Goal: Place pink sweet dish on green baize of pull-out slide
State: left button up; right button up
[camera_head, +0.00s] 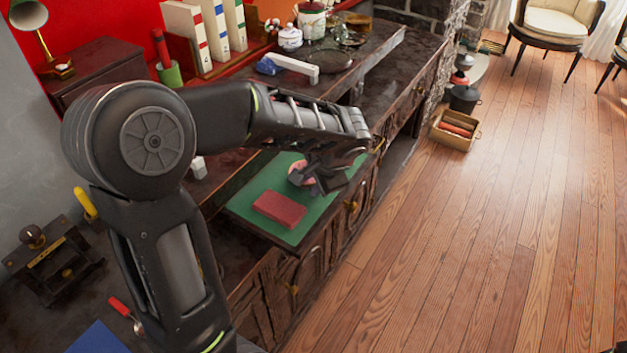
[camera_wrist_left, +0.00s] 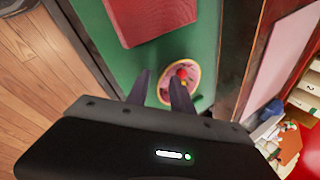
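The pink sweet dish (camera_head: 298,172) is at the green baize (camera_head: 249,195) of the pull-out slide, partly hidden by my left gripper (camera_head: 325,180). In the left wrist view the dish (camera_wrist_left: 192,92) is a small pink oval with a pale rim and a red and yellow piece in its middle. It appears to rest on the baize (camera_wrist_left: 130,65). My left gripper (camera_wrist_left: 160,88) has its fingers apart, one over the dish and one beside its rim; contact is unclear. My right gripper is not in view.
A red book (camera_head: 279,209) lies on the baize near the dish; it also shows in the left wrist view (camera_wrist_left: 150,18). The dark desk (camera_head: 395,70) behind carries a teapot, jars and a white-handled item (camera_head: 292,66). The wooden floor (camera_head: 470,240) to the right is open.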

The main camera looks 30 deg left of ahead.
pick_arm(q)
jog(key=shift+r, duration=0.1)
jog(key=shift+r, duration=0.2)
jog(key=p+v, duration=0.1)
jog(key=v, duration=1)
jog(key=shift+d+r, duration=0.2)
jog(key=shift+r, duration=0.1)
